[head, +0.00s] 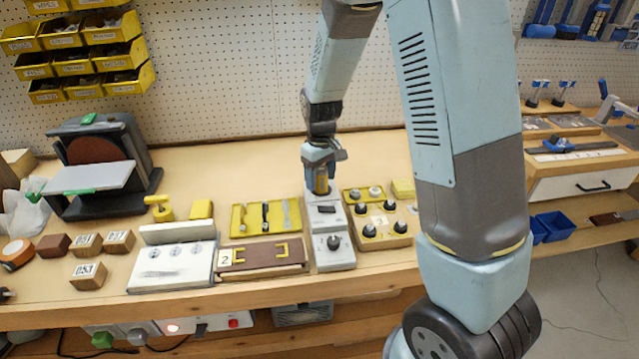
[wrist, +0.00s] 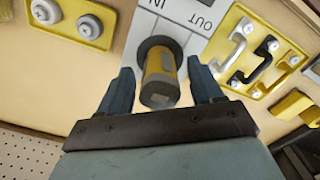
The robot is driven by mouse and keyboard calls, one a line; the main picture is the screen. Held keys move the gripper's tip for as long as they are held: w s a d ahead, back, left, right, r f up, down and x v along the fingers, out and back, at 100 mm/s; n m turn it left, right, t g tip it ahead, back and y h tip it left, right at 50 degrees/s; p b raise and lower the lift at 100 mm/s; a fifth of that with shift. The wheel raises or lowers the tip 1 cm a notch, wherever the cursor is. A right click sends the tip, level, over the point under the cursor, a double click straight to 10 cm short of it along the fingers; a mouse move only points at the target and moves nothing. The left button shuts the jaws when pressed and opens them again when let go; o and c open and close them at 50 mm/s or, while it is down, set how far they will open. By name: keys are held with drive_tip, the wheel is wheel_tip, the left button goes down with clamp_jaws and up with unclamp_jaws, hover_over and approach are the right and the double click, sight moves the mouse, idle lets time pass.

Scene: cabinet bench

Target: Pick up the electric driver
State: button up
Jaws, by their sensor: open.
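The electric driver (wrist: 160,72) is a short yellow and grey cylinder, seen nearly end-on in the wrist view. It stands in a dark round socket on a white panel (wrist: 198,12) marked OUT. In the head view the driver (head: 321,185) is upright at the back part of the same narrow white panel (head: 325,220). My gripper (head: 322,162) is above it, pointing down. In the wrist view my gripper (wrist: 159,72) is open, with one finger on each side of the driver and visible gaps between. The driver's lower end is hidden in the socket.
A yellow tray with handles (wrist: 258,58) sits on one side of the panel. A yellow block with knobs (head: 374,210) sits on the other. A dark knob (head: 333,243) is on the panel's front part. Bench behind the panel is clear.

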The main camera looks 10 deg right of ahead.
clamp_jaws()
idle(0.4)
drive_tip(key=shift+r, duration=0.1)
wheel_tip(320, 180, up, 10)
drive_tip(key=shift+f, duration=0.1)
idle(0.5)
